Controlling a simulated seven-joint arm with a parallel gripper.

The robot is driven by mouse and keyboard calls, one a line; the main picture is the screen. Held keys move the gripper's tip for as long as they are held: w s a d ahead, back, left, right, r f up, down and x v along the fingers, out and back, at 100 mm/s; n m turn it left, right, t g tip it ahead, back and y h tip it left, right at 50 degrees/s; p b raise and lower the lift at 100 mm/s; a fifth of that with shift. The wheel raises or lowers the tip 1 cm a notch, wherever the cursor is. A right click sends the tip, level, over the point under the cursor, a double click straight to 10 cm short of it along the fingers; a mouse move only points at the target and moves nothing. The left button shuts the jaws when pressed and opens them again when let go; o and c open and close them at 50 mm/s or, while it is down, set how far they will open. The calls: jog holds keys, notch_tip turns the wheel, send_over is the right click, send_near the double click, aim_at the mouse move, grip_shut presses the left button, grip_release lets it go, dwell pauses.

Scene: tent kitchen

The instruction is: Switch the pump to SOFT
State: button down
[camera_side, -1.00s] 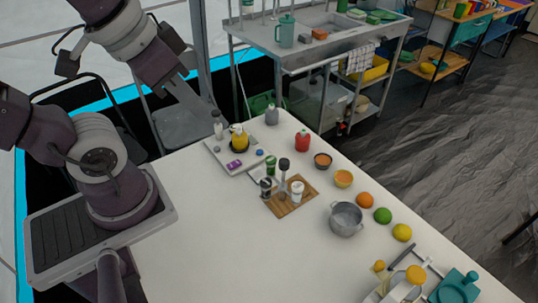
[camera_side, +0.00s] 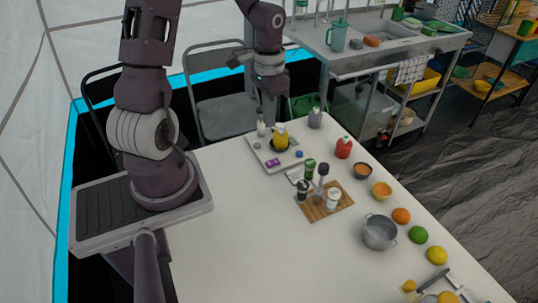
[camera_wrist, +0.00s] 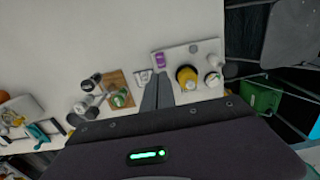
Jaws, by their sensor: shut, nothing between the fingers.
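A light grey board (camera_side: 262,157) lies at the table's far left corner. On it are a yellow rounded item on a dark round base (camera_side: 281,138), a small purple block (camera_side: 272,162), a small blue knob-like piece (camera_side: 299,154) and a small grey round piece (camera_side: 257,146). I cannot tell which of these is the pump or its switch, and no SOFT label is legible. The wrist view also shows the yellow item (camera_wrist: 187,77) and purple block (camera_wrist: 159,60). My gripper (camera_side: 268,116) is shut and empty, above the board's far edge; its fingers show in the wrist view (camera_wrist: 157,92).
A metal pot (camera_side: 379,232) and fruit line the right edge. The table's near left is clear.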

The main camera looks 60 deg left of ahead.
aim_at(268, 163)
jog(key=shift+f, duration=0.1)
notch_tip(268, 163, down, 14)
jog(key=shift+r, duration=0.1)
dwell(0.4)
jog(key=shift+s+f+t, duration=0.4)
jog(key=shift+f+t, duration=0.15)
jog(key=shift+t, duration=0.05)
jog(key=shift+w, duration=0.1)
